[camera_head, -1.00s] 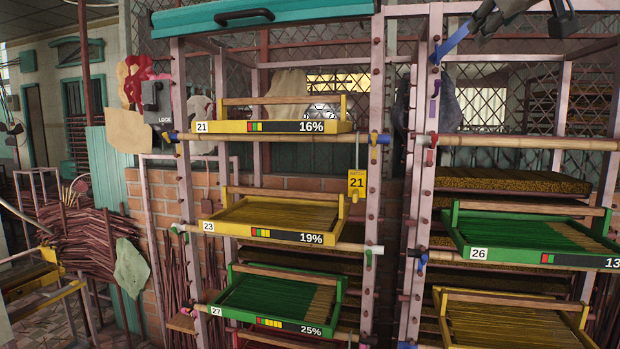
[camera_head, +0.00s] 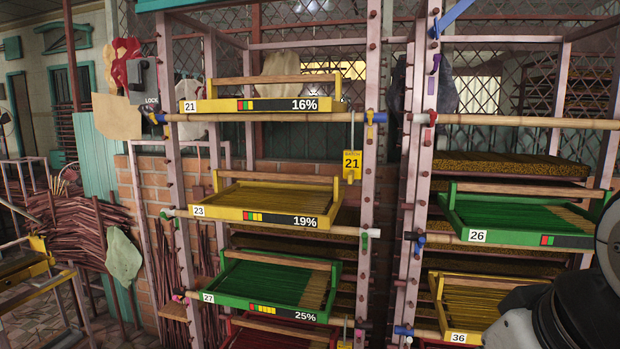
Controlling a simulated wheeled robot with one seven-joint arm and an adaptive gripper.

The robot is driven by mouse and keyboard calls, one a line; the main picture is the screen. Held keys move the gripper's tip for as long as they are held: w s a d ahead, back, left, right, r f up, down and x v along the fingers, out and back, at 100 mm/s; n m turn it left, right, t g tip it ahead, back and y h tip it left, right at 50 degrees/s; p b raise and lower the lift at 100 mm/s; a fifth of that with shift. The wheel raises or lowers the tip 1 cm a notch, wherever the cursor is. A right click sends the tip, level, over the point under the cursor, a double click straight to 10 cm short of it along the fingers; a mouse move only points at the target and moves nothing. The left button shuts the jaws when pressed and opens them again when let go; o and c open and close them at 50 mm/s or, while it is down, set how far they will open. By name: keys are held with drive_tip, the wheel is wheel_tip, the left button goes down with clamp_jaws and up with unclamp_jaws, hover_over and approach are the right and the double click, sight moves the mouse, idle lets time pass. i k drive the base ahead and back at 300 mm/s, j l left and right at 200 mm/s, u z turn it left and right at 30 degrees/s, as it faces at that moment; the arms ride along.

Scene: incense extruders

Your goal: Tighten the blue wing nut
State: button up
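A small blue wing-nut-like piece (camera_head: 418,240) sits on the pink post of the right rack, at about the height of tray 26. It is small, so how tight it is cannot be told. Other blue parts are the end of the pole under tray 21 (camera_head: 155,118) and the end of a lower pole (camera_head: 403,330). A blue strip (camera_head: 452,16) slants from the top of the same post. My gripper is not in view. A white and black part of my arm shows at the lower right, well right of the blue piece.
The left rack holds tray 21 (camera_head: 262,105), tray 23 (camera_head: 265,216) and tray 27 (camera_head: 260,305). The right rack holds tray 26 (camera_head: 510,238) and tray 36 (camera_head: 436,326). A yellow tag (camera_head: 352,165) hangs by the left rack's post. Bundled sticks (camera_head: 75,225) stand at left.

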sight(435, 29)
drive_tip(key=i+l, duration=0.15)
drive_tip(key=l, duration=0.2)
drive_tip(key=i+l, duration=0.35)
drive_tip(key=l, duration=0.3)
